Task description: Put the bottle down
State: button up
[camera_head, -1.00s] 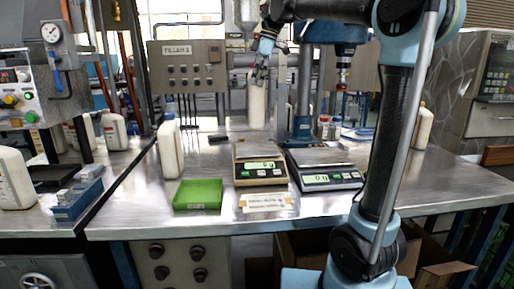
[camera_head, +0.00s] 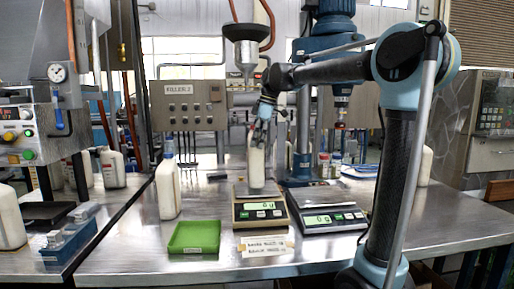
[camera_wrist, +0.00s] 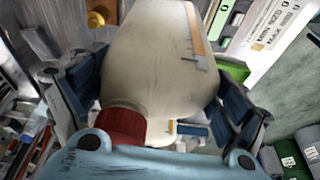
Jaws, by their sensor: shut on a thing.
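My gripper (camera_head: 260,136) is shut on a white bottle (camera_head: 256,171), which hangs upright below it in the head view. The bottle's base shows at the back of the left scale's pan. I cannot tell whether it touches the pan. In the wrist view, the bottle (camera_wrist: 150,60) lies between both fingers, with its dark red cap (camera_wrist: 122,126) near the palm. The left scale (camera_head: 259,212) has a lit green display. The right scale (camera_head: 325,219) stands beside it with an empty pan.
A green tray (camera_head: 194,237) lies left of the scales. Another white bottle (camera_head: 168,190) stands behind it. The filler funnel (camera_head: 246,45) hangs above my gripper. A blue stand (camera_head: 301,165) rises close to the bottle's right. The front metal tabletop (camera_head: 150,240) has bare room.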

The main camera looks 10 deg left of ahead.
jog(key=shift+f, duration=0.65)
jog(key=o, duration=1.8)
jog(key=shift+f, duration=0.1)
jog(key=v, duration=1.2)
